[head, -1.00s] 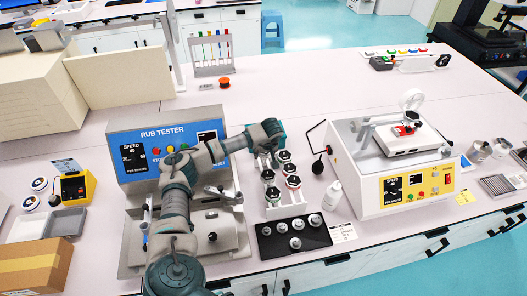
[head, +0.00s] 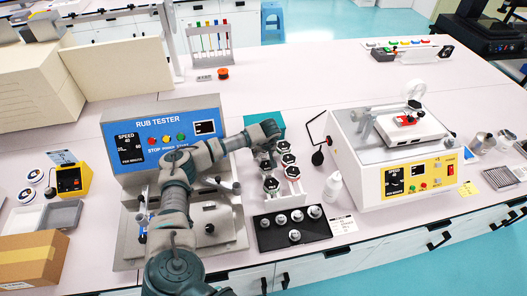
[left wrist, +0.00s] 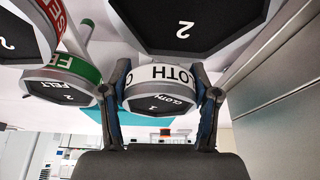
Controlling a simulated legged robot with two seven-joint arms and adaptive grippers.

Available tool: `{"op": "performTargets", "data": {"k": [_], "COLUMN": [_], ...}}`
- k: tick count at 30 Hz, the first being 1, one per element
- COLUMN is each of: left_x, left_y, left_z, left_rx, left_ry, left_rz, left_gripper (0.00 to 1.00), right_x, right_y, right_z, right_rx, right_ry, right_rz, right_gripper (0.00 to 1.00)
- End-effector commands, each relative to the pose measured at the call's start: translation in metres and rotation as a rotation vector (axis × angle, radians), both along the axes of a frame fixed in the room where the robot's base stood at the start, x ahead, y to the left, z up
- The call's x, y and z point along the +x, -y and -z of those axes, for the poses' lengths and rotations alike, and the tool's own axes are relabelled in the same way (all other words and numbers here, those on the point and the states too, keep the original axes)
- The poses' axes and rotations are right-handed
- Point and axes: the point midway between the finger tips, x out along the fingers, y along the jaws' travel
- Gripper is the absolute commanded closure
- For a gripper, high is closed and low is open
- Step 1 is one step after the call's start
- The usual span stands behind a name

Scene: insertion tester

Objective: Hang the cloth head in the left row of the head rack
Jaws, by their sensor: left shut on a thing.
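That view is upside down, and the head's white band reads CLOTH. In the head view the gripper largely hides this head. I cannot tell whether it rests in the rack. A green-banded felt head (left wrist: 60,88) is beside it. A larger-looking black head (left wrist: 195,22) is closer to the camera. My right gripper is not in view.
The rub tester (head: 170,150) stands left of the rack. A black tray (head: 268,238) of metal pieces lies in front. A teal patch (head: 272,122) is behind.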

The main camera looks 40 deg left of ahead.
Motion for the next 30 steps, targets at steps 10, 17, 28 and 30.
{"op": "performTargets", "data": {"k": [10, 17, 28, 30], "left_x": [0.0007, 0.0005, 0.0006, 0.0006], "left_y": [-0.0006, 0.0015, -0.0002, -0.0008], "left_z": [0.0021, 0.0013, 0.0059, 0.0069], "left_rx": [-0.004, -0.002, -0.004, -0.004], "left_ry": [0.003, 0.002, 0.003, 0.003], "left_rz": [0.002, 0.001, 0.002, 0.002], "left_gripper": [0.95, 0.95, 0.95, 0.95], "right_x": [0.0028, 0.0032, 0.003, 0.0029], "right_y": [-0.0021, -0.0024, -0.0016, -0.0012], "right_z": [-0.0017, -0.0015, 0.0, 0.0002], "right_rx": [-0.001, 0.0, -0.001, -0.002], "right_ry": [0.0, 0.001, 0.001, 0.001], "right_rz": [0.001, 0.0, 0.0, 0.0], "right_gripper": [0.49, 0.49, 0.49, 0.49]}}
